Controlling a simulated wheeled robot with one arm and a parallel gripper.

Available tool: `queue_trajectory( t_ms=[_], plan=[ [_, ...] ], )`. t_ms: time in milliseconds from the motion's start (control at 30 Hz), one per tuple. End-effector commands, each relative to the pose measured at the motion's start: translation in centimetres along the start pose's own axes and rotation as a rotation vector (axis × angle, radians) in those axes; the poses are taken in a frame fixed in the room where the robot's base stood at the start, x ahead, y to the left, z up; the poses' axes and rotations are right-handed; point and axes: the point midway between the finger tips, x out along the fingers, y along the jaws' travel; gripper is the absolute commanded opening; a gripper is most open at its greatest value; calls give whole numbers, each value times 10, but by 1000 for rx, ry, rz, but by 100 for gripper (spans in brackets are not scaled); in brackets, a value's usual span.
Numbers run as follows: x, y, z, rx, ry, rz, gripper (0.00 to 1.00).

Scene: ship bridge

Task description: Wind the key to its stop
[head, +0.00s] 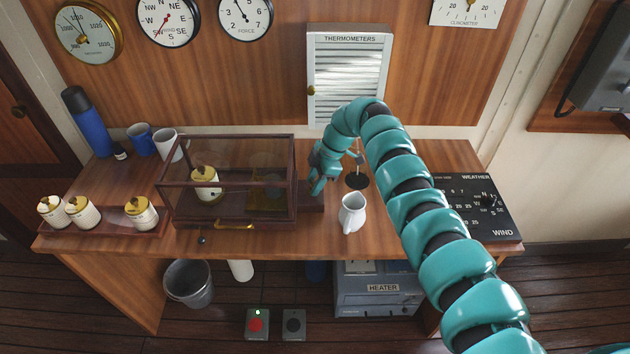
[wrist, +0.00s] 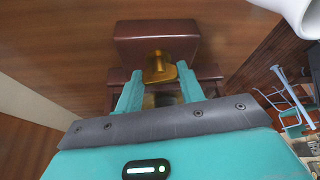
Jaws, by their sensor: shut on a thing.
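The glass case (head: 230,172) with dark wooden frame stands on the desk, with a white jar-like drum with a brass top (head: 205,184) inside. A dark red-brown block (head: 311,196) sticks out at its right end, and it fills the upper middle of the wrist view (wrist: 156,42). A brass key (wrist: 159,69) projects from the block's face. My gripper (wrist: 158,86) is shut on the key, one teal finger on each side. In the head view my gripper (head: 317,185) is beside the block and hides the key. I cannot read how far the key is turned.
A white jug (head: 352,213) stands close to the right of my gripper and shows at the wrist view's top right corner (wrist: 303,14). A weather panel (head: 474,207) is further right. Several drums on a tray (head: 110,224) stand left.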

Motion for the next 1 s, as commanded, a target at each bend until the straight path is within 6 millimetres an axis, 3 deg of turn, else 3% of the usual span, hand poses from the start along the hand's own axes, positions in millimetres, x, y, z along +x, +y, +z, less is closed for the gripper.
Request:
queue_trajectory(
  t_ms=[567,1000],
  plan=[
    [2,-1,0,192,3,83,15],
    [4,-3,-2,487,4,205,15]
  ],
)
